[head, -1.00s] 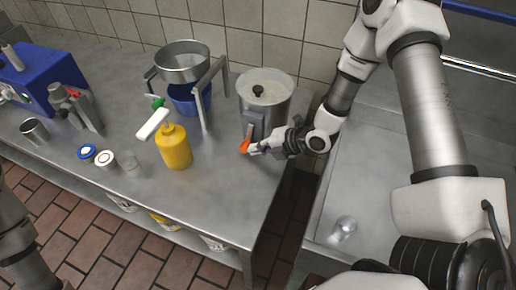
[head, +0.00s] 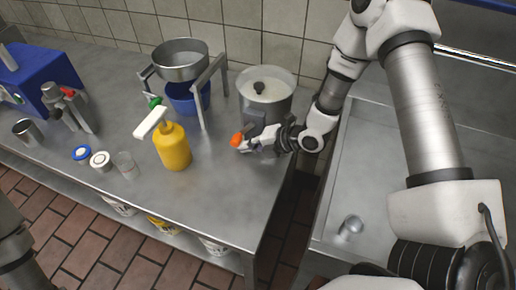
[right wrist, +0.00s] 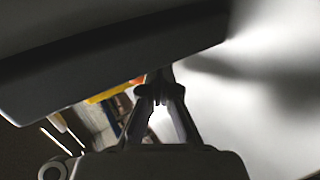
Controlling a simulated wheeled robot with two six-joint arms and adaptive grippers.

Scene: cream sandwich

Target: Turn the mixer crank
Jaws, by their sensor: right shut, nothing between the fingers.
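The mixer is a steel pot (head: 266,82) with a black lid knob, standing at the right end of the steel table. Its crank's orange handle (head: 237,140) is low at the front left of the pot. My right gripper (head: 248,145) is right beside the orange handle, its fingers shut with nothing between them. Whether it touches the handle I cannot tell. In the right wrist view, the shut fingers (right wrist: 160,88) sit between a large dark shape at upper left and a pale grey surface at right. My left gripper is out of view.
A yellow pump bottle (head: 173,147) stands left of the mixer. Behind it are a steel bowl on a stand (head: 181,60) and a blue container (head: 187,99). Small jars and a blue machine (head: 38,80) are farther left. A sink (head: 375,200) lies right.

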